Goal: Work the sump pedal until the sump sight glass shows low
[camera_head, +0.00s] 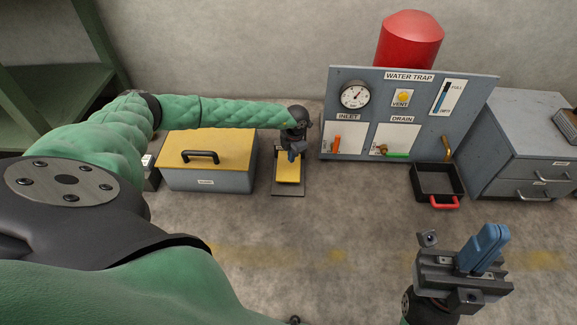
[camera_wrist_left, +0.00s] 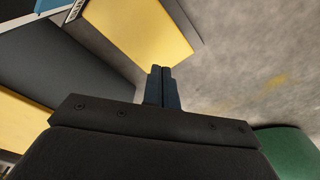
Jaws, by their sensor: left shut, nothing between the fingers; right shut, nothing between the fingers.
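The sump pedal (camera_head: 288,171) is a yellow plate on a dark base on the floor, right of the yellow-lidded box. My left gripper (camera_head: 293,156) is shut and empty, pointing down over the pedal's upper part. In the left wrist view the shut fingertips (camera_wrist_left: 163,70) overlap a yellow plate (camera_wrist_left: 145,38), apparently the pedal; contact cannot be told. The sight glass (camera_head: 443,97) on the water trap panel is marked FULL and EMPTY and shows some blue; its exact level is too small to read. My right gripper (camera_head: 484,250) is shut and empty at the lower right.
The grey panel (camera_head: 346,118) carries a dial, a vent button and inlet and drain handles. A black tray (camera_head: 437,181) with a red handle lies below it. The yellow-lidded box (camera_head: 210,150) stands left of the pedal, a grey cabinet (camera_head: 530,135) at right. Floor in front is clear.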

